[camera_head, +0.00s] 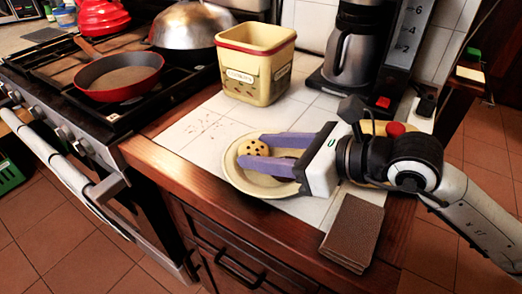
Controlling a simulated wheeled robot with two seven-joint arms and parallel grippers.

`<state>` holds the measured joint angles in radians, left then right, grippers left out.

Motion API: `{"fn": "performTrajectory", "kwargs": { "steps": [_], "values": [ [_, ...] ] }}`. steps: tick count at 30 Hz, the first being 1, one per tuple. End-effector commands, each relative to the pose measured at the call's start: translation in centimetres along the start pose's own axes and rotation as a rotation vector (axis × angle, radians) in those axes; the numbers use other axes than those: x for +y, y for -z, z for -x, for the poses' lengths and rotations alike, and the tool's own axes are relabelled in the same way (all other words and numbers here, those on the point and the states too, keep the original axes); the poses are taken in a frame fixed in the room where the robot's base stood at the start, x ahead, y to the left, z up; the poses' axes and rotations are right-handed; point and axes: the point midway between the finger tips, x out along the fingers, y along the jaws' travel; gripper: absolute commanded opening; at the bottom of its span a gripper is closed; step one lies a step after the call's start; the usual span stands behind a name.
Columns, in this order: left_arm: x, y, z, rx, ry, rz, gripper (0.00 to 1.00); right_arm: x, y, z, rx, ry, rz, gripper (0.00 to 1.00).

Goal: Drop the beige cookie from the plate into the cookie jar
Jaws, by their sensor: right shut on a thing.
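The beige cookie (252,147) with dark chips shows between the fingertips of my right gripper, over the left part of the plate. My right gripper (250,154) reaches in from the right with two purple fingers and is shut on the cookie. The pale round plate (236,178) lies on the white tiled counter, partly hidden by the fingers. A dark brown patch shows between the fingers; I cannot tell what it is. The cookie jar (253,85) is a yellow square container with a red rim, open at the top, behind the plate. My left gripper is not in view.
A coffee maker (352,55) stands behind at the right. A stack of brown squares (353,232) lies at the counter's front right. The stove at left holds a red pan (120,77) and a metal bowl (188,27). Tiles left of the plate are clear except crumbs.

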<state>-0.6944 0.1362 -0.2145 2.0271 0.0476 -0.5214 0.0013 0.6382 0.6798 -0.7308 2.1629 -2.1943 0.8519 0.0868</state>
Motion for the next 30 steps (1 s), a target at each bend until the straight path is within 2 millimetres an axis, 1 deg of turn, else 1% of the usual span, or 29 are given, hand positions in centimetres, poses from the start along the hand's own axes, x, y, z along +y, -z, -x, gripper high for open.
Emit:
{"fn": "performTrajectory", "kwargs": {
  "steps": [9,12,15,19,23,30],
  "values": [
    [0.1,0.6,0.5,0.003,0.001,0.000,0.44,0.0,-5.8,2.3,-0.008,0.000,0.006,0.23],
    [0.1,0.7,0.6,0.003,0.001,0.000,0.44,0.1,-7.4,3.0,-0.007,0.000,0.004,0.23],
    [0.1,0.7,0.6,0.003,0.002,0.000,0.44,0.0,-8.4,3.5,-0.005,0.000,0.004,0.23],
    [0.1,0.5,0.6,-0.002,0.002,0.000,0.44,0.1,-9.0,3.7,-0.005,-0.001,0.001,0.23],
    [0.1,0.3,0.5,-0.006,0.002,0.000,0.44,0.1,-9.1,3.8,-0.004,-0.001,0.000,0.23],
    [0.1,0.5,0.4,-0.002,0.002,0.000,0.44,0.1,-9.1,3.8,-0.004,-0.001,0.001,0.23]
  ]
}}
